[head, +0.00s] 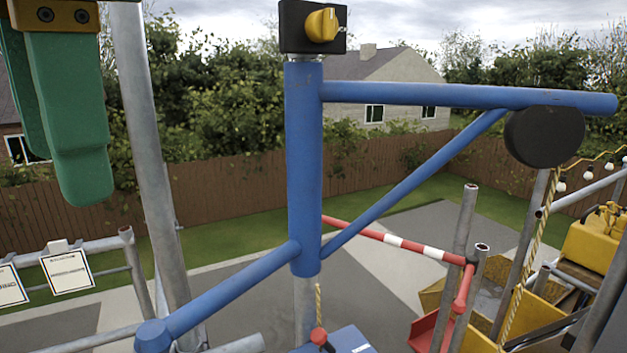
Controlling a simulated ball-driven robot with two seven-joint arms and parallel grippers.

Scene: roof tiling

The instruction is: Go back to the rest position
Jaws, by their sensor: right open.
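My right gripper (62,178) is at the upper left of the head view, close to the camera. Its two green fingers hang down from a yellow mount with bolts, and they stand apart with nothing seen between them. The mount is cut off by the top edge, so the rest of the arm is hidden. The fingers hang in front of the fence and trees, left of a grey upright pole (150,150). My left gripper is not in view.
A blue hoist frame (303,165) with a black wheel (544,136) and rope fills the middle. A black box with a yellow knob (321,25) tops it. A red-white barrier (400,242), scaffold tubes and a yellow bin (590,246) stand right. White signs (68,272) hang lower left.

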